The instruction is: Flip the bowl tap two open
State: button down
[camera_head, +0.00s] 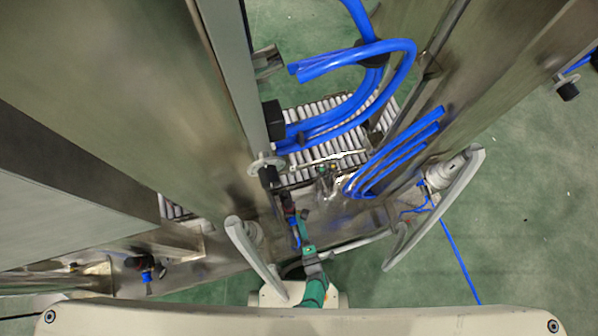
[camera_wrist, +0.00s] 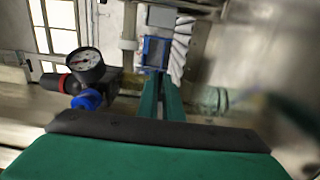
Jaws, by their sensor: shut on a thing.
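My gripper (camera_wrist: 160,78) shows in the wrist view as two green fingers close together, pointing away from the camera. Which tap this is cannot be told from a label. In the head view my gripper (camera_head: 304,218) is at the lower middle, by a small blue piece (camera_head: 296,232) and dark fittings on the steel machine. The tap's exact angle is too small to tell.
A round pressure gauge (camera_wrist: 86,63) with a blue fitting (camera_wrist: 87,98) stands left of my fingers. Blue hoses (camera_head: 350,100) loop above a roller bed (camera_head: 330,150). Tall steel walls (camera_head: 120,90) flank the gap. Green floor (camera_head: 530,220) is clear at right.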

jog(key=shift+d+f+y, duration=0.1)
jog(key=shift+f+y, duration=0.05)
jog(key=shift+y, duration=0.15)
jog(key=c, duration=2.2)
grip_release()
jog(key=v, duration=1)
jog(key=shift+s+d, duration=0.15)
jog(key=shift+s, duration=0.2)
